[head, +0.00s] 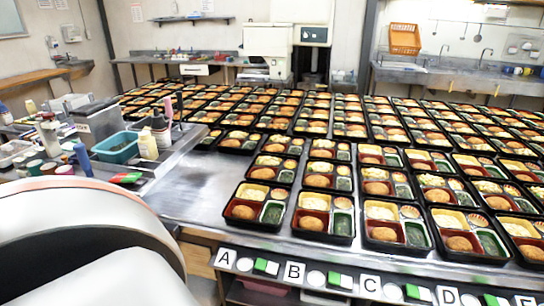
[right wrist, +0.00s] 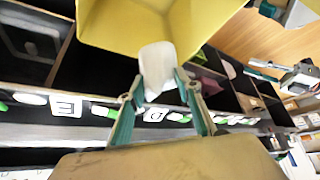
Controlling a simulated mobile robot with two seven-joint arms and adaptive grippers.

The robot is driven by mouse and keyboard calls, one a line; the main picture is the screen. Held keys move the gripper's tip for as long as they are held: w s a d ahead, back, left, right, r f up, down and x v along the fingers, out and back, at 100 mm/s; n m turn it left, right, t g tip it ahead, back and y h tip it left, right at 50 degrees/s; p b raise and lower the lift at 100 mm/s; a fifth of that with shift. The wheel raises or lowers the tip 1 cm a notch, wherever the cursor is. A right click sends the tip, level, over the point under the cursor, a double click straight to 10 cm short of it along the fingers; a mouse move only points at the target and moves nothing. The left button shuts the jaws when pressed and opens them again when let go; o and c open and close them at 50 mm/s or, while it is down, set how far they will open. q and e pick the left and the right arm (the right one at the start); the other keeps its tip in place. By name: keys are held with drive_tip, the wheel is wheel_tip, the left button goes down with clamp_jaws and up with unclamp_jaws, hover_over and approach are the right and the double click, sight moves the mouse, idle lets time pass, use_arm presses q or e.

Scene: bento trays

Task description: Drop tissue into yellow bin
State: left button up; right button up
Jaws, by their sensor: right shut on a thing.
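In the right wrist view, my right gripper (right wrist: 159,84) has its two teal-sided fingers closed on a crumpled white tissue (right wrist: 157,60). The tissue sticks out beyond the fingertips. The yellow bin (right wrist: 218,22) fills the top of that view, just past the fingertips. The tissue's upper end overlaps the bin's near edge in the picture; I cannot tell whether it is over the opening or touching. The bin, the tissue and my right gripper do not show in the head view. My left gripper is in neither view.
A metal table (head: 196,192) holds many rows of filled black bento trays. Its front edge carries letter cards (head: 225,258) and green-and-white blocks. Bottles and a teal basket (head: 117,147) crowd the left side. Dark shelf compartments (right wrist: 100,65) lie near the bin.

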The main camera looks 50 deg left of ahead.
drive_tip(key=o, duration=1.1)
drive_tip(key=shift+o, duration=0.2)
drive_tip(key=v, duration=1.2)
drive_tip(key=shift+d, duration=0.1)
